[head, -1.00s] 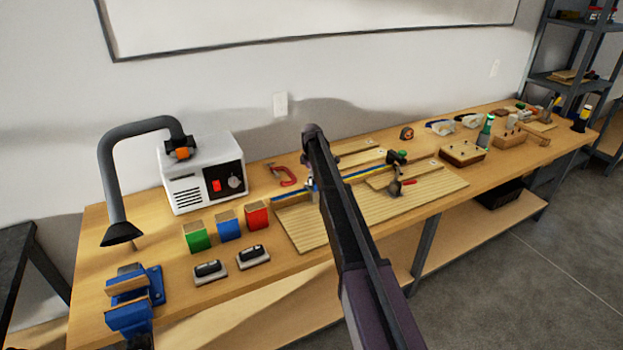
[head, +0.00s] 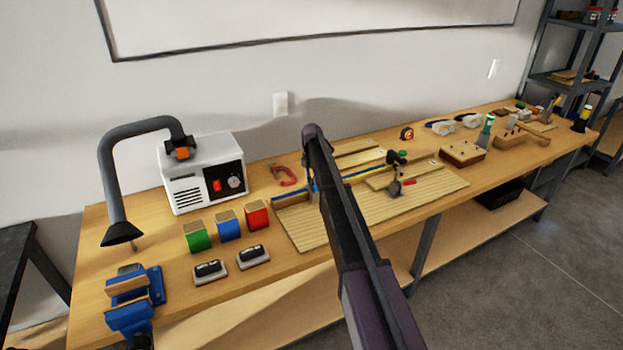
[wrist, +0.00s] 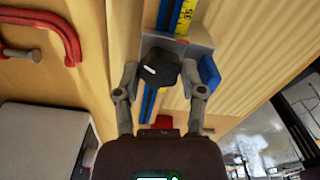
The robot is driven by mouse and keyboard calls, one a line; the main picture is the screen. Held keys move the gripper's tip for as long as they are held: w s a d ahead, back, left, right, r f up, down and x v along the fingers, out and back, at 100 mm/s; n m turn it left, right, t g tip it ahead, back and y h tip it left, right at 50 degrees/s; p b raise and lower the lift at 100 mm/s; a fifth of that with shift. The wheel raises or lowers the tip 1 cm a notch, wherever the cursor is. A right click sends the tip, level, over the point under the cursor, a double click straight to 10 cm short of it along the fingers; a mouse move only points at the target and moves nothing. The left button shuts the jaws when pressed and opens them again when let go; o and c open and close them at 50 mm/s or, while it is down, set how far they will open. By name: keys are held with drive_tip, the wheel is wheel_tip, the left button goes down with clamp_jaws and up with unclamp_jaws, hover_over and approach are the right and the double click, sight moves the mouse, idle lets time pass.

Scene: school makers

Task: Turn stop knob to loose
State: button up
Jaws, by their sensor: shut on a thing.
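The stop knob (wrist: 158,70) is black with a white mark on its face. It sits on a grey metal stop block (wrist: 185,52) on the blue rail. A yellow measuring tape (wrist: 185,15) runs along this rail. In the wrist view my gripper (wrist: 162,78) has one finger on each side of the knob and is shut on it. A blue piece (wrist: 208,73) sits just right of the right finger. In the head view my arm hides the knob and the gripper; the rail (head: 292,196) shows on the wooden jig board (head: 305,238).
A red clamp (head: 285,176) lies behind the rail, and also shows in the wrist view (wrist: 62,30). Colored blocks (head: 228,226) and a blue vise (head: 135,305) sit on the bench. A toggle clamp (head: 396,186) is right of my arm.

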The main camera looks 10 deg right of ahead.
drive_tip(key=shift+s+n, duration=0.2)
drive_tip(key=shift+n, duration=1)
drive_tip(key=o, duration=0.9)
drive_tip(key=shift+w, duration=0.15)
